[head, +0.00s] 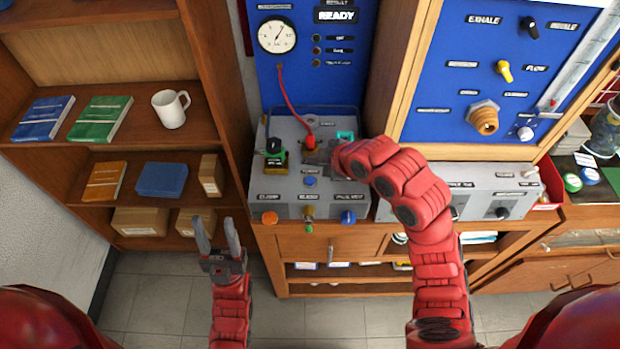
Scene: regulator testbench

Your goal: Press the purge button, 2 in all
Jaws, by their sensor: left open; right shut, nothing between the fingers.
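A grey test box (272,206) stands on the wooden bench, with a small round blue button (310,181) on its sloping top below a label. The label looks like the purge one, but it is too small to read surely. My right gripper (312,156) is shut and empty over the box, just above the blue button in the picture. It is beside the red hose fitting (310,142); whether it touches anything I cannot tell. My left gripper (217,238) is open and empty, low in front of the shelf and left of the box.
An orange knob (270,218), a brass fitting (309,212) and a blue knob (348,217) line the box front. A red hose (288,98) rises to the gauge (278,35). A teal part (345,135) sits beside my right wrist. A shelf with a white mug (171,108) stands left.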

